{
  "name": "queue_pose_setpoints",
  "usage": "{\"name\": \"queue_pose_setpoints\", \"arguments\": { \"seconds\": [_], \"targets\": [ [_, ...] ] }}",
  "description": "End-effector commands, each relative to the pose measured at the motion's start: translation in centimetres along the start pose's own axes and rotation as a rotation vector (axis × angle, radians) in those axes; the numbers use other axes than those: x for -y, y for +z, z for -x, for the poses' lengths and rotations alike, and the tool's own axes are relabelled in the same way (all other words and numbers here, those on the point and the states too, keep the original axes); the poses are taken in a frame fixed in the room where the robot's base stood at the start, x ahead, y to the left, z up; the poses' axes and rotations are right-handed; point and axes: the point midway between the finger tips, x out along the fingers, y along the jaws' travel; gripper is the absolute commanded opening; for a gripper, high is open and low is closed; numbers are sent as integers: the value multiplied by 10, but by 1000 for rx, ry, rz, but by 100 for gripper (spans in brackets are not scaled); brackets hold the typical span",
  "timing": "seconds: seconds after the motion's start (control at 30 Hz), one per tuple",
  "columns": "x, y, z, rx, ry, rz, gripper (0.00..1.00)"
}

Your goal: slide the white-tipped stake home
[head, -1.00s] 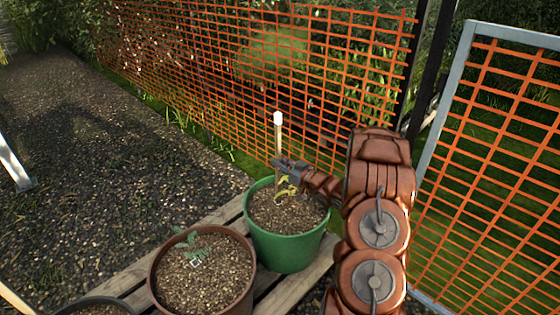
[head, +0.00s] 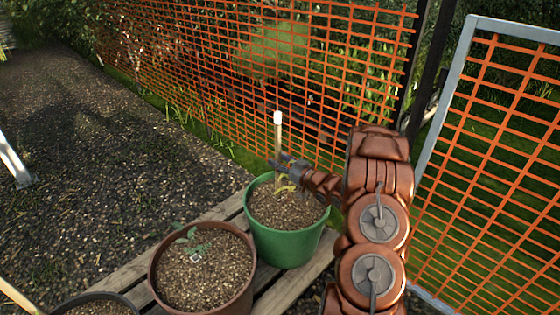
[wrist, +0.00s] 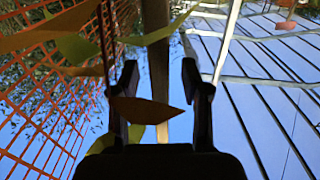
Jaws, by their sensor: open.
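The white-tipped stake (head: 278,138) stands upright in the green pot (head: 287,245), its white tip clear above the soil. A small yellowish plant (head: 285,188) grows beside it. My gripper (head: 284,158) is at the stake over the pot, below the white tip. In the wrist view my gripper (wrist: 158,80) is open, with the stake (wrist: 157,55) running between its two fingers and a gap on each side. The stake's foot is hidden by my gripper and the plant.
A brown pot (head: 152,285) with a green seedling stands at the left on the wooden slats (head: 218,212). A dark pot (head: 128,304) is at the bottom left. Orange mesh fencing (head: 200,75) runs behind, and a grey-framed mesh panel (head: 451,108) is at the right.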

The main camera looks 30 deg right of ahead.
Motion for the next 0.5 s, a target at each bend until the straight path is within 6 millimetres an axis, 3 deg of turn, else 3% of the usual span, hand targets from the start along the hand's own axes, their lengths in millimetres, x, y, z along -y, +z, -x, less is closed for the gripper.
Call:
{"name": "queue_pose_setpoints", "arguments": {
  "seconds": [0.27,0.5],
  "targets": [
    [0,0,4,1,1,0,46],
    [-1,0,35,0,4,-4,46]
  ]
}}
